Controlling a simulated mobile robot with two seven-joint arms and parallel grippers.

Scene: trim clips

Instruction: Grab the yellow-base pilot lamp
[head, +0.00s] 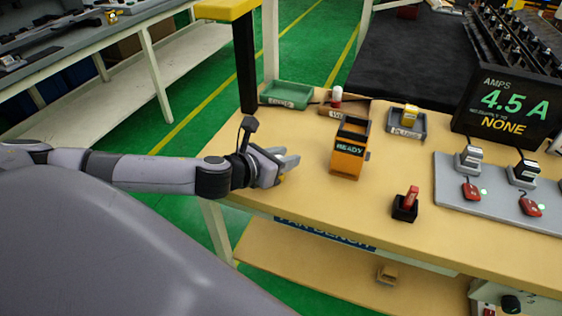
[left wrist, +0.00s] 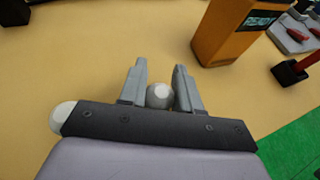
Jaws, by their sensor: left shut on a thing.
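My left gripper (head: 284,166) is at the left end of the bench, low over its top. In the left wrist view its two fingers (left wrist: 160,88) stand on either side of a pilot lamp with a pale round dome (left wrist: 159,96), and they are shut on it. A small patch of yellow shows at the fingertips in the head view, which fits a yellow base; the base is hidden in the wrist view. A second pale dome (left wrist: 63,115) shows beside the gripper, partly hidden by it. My right gripper is not in view.
An orange READY box (head: 349,150) stands right of the gripper. Behind are a green tray (head: 286,94), a brown tray (head: 346,108) and a grey tray (head: 393,132). A black holder with a red handle (head: 406,205) is near the front edge. An amps display (head: 508,108) stands right.

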